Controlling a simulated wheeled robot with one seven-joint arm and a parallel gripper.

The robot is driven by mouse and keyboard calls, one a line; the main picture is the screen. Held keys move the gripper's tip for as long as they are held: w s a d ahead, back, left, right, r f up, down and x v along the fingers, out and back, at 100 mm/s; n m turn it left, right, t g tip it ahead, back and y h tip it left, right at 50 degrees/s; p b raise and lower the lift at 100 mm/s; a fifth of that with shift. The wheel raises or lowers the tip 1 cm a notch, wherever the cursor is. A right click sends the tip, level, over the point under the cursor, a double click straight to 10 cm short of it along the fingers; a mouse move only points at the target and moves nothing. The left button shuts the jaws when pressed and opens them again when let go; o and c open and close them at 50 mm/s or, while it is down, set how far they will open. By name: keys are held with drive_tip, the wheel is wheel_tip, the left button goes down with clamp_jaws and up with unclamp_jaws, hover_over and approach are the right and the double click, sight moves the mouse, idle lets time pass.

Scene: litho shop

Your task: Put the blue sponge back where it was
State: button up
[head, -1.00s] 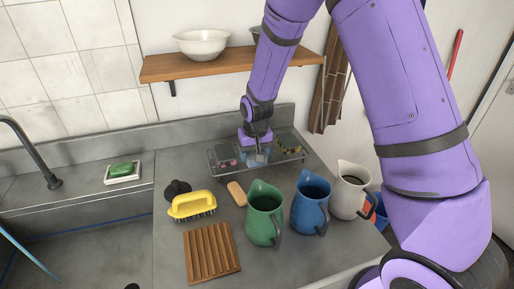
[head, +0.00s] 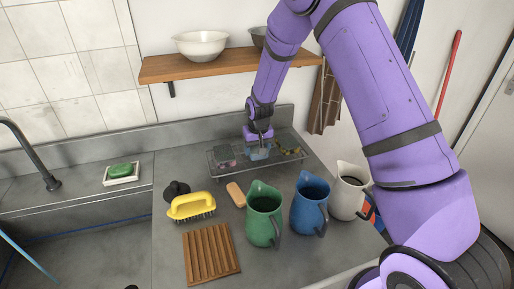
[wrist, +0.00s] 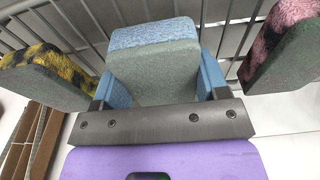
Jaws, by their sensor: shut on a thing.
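The blue sponge (wrist: 155,62) has a blue layer and a grey-green layer. In the wrist view it sits between the two blue fingertips of my gripper (wrist: 160,85), which is shut on it. In the head view my gripper (head: 260,143) points down over the wire rack (head: 213,168), with the blue sponge (head: 259,154) at its tip. A pink-and-black sponge (wrist: 288,42) and a yellow-and-black sponge (wrist: 45,75) stand on either side, apart from it. I cannot tell whether the blue sponge touches the rack.
In front of the rack are a green jug (head: 263,218), a blue jug (head: 309,208), a pale jug (head: 347,195), a tan block (head: 236,194), a yellow brush (head: 191,206) and a slatted wooden board (head: 211,253). A wooden shelf (head: 220,67) hangs above with bowls.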

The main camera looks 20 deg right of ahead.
drive_tip(key=o, duration=1)
drive_tip(key=shift+f, duration=0.1)
wheel_tip(320, 180, up, 12)
drive_tip(key=s, duration=0.1)
drive_tip(key=shift+s+r, duration=0.2)
drive_tip(key=shift+s, duration=0.2)
drive_tip(key=s+d+r+t, duration=0.1)
drive_tip(key=s+d+r, duration=0.1)
drive_tip(key=s+r, duration=0.7)
drive_tip(key=s+d+r+t, duration=0.1)
drive_tip(key=s+d+r, duration=0.1)
drive_tip(key=s+r, duration=0.65)
drive_tip(key=s+d+r, duration=0.1)
drive_tip(key=s+r, duration=0.2)
drive_tip(key=s, duration=0.7)
drive_tip(key=s+d+r+t, duration=0.1)
drive_tip(key=s+d+r, duration=0.1)
drive_tip(key=s, duration=0.8)
drive_tip(key=shift+v, duration=0.85)
